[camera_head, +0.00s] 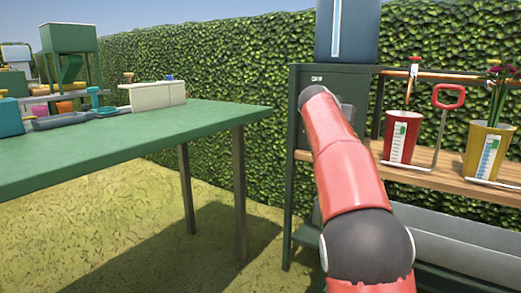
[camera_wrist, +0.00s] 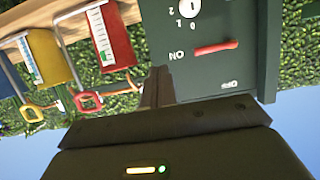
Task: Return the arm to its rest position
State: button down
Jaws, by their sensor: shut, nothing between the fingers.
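My red and black arm reaches forward from the lower right in the head view, its far end in front of a dark green control box (camera_head: 335,82). In the wrist view, which is upside down, my gripper (camera_wrist: 160,76) is shut with nothing between its fingers. The fingers point at the lower left part of the box (camera_wrist: 245,60) in that picture. The box carries a red switch handle (camera_wrist: 216,47), an ON mark and a white dial (camera_wrist: 189,8).
A wooden shelf (camera_head: 445,182) right of my arm holds a red pot (camera_head: 401,140) and a yellow pot (camera_head: 487,155) in wire holders, with a red handle (camera_head: 449,97) between. A green table (camera_head: 140,138) stands left. Grass lies open between.

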jog(key=s+a+f+n+g+y, duration=0.1)
jog(key=s+f+n+g+y, duration=0.3)
jog(key=s, duration=0.7)
jog(key=s+a+f+m+t+y, duration=0.15)
jog(key=s+f, duration=0.35)
jog(key=s, duration=0.7)
jog(key=s+a+f+n+g+y, duration=0.15)
jog(key=s+a+f, duration=0.25)
jog(key=s+f, duration=0.65)
jog(key=s+a+f+n+g+y, duration=0.1)
jog(key=s+a+f+n+g, duration=0.2)
jog(key=s+f, duration=0.75)
notch_tip(320, 180, up, 16)
jog(key=s+a+t+p, duration=0.1)
jog(key=s+p, duration=0.1)
jog(key=p, duration=1.1)
jog(key=shift+s+r+p, duration=0.15)
jog(key=shift+s+p, duration=0.1)
jog(key=shift+p, duration=0.05)
